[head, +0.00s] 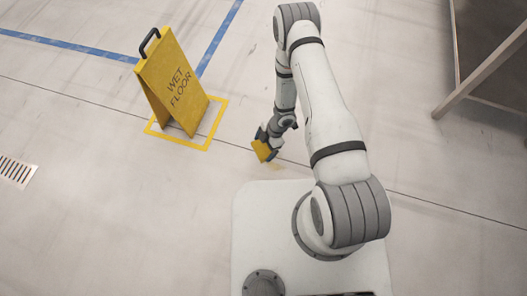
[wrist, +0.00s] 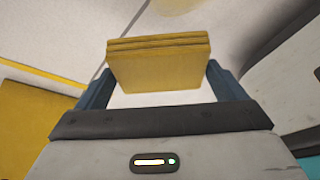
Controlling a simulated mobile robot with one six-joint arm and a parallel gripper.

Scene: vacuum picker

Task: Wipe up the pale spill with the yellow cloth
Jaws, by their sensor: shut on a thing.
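The yellow cloth (head: 261,151) is a folded pad held in my gripper (head: 266,146), just in front of my base. In the wrist view the cloth (wrist: 158,70) sits squarely between the two blue fingers of my gripper (wrist: 158,82). My gripper is shut on it. A pale yellowish patch on the floor, which looks like the spill (wrist: 177,4), shows at the top edge of the wrist view, beyond the cloth. In the head view it is a faint patch (head: 276,166) beside the cloth. I cannot tell whether the cloth touches the floor.
A yellow wet floor sign (head: 172,85) stands inside a yellow floor outline (head: 207,148), left of my arm. A floor grate (head: 17,171) is at the far left. A metal-edged structure (head: 485,70) stands at the upper right. The floor at the lower left is clear.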

